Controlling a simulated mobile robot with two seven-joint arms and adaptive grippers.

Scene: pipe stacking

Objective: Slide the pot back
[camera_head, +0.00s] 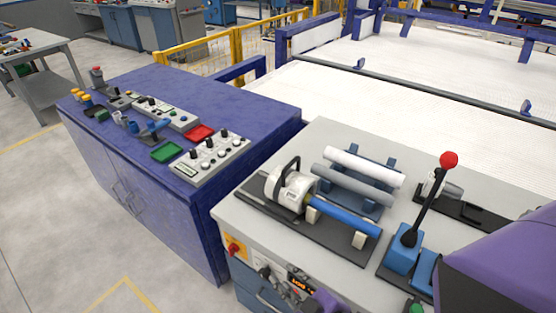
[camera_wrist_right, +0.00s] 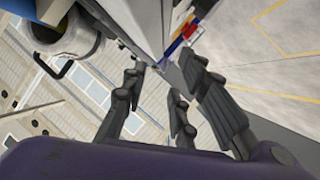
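The pot (camera_head: 290,190) is a white round body with a black hooped handle. It sits on a dark base plate (camera_head: 334,249) on the grey bench, at the left end of a blue pipe (camera_head: 344,215). In the right wrist view the pot (camera_wrist_right: 68,38) shows at the upper left, apart from my fingers. My right gripper (camera_wrist_right: 163,72) is open there, with nothing seen between its dark fingers. In the head view my purple right arm covers the lower right corner. My left gripper is not in view.
Behind the pot, a white pipe (camera_head: 365,166) and a grey pipe (camera_head: 352,184) lie on a blue rack. A red-knobbed lever (camera_head: 428,197) stands to the right. A blue cabinet (camera_head: 225,112) with control panels is left, across a narrow gap.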

